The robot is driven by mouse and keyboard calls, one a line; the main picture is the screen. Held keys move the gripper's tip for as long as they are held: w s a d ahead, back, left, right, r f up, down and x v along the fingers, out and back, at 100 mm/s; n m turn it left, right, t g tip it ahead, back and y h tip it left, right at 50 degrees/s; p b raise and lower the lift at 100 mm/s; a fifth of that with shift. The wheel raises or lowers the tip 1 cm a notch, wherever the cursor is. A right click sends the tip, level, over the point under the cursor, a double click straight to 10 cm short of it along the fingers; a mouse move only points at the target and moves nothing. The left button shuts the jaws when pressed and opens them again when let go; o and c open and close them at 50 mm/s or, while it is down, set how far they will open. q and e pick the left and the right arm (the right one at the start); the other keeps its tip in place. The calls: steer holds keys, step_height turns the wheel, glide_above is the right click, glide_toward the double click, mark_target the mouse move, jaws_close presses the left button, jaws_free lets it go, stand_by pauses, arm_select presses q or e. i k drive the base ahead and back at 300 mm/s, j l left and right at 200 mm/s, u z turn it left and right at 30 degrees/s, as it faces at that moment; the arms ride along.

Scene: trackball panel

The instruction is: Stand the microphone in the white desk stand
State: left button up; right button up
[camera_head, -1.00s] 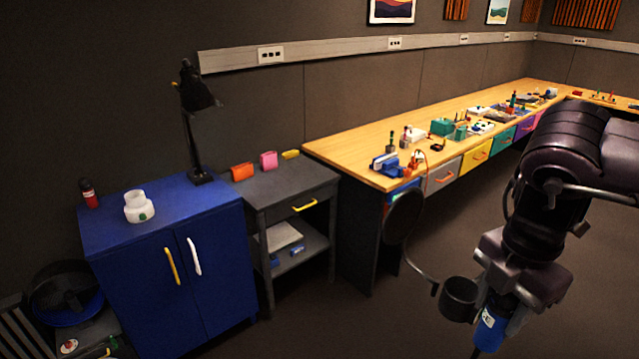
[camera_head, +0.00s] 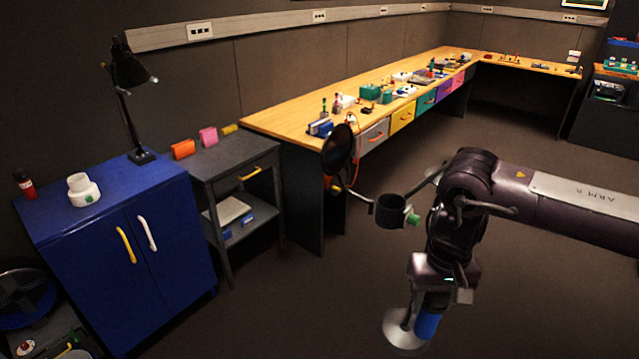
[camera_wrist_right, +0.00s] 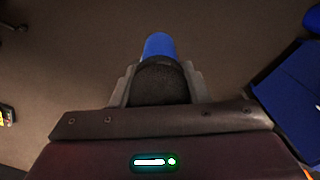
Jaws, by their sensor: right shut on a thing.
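The microphone has a blue body (camera_head: 428,325) and a dark head (camera_wrist_right: 160,84). My right gripper (camera_head: 432,301) is shut on it and holds it in the air, blue end down. In the right wrist view the two fingers (camera_wrist_right: 160,76) press on either side of the dark head, with the blue body (camera_wrist_right: 158,45) beyond. My left gripper is out of view.
A black lamp (camera_head: 140,155) and red bottle (camera_head: 25,185) share the cabinet. A grey side table (camera_head: 232,165) adjoins it.

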mark_target(81, 188)
steer(key=i+j+u, duration=0.2)
steer(key=u, duration=0.3)
steer(key=i+j+u, duration=0.25)
steer(key=u, duration=0.25)
steer(key=i+j+u, duration=0.15)
steer(key=i+j, duration=0.15)
steer(key=i, duration=0.5)
steer(key=i+j+u, duration=0.15)
steer(key=i, duration=0.65)
steer(key=i+j+u, duration=0.15)
steer(key=i, duration=0.65)
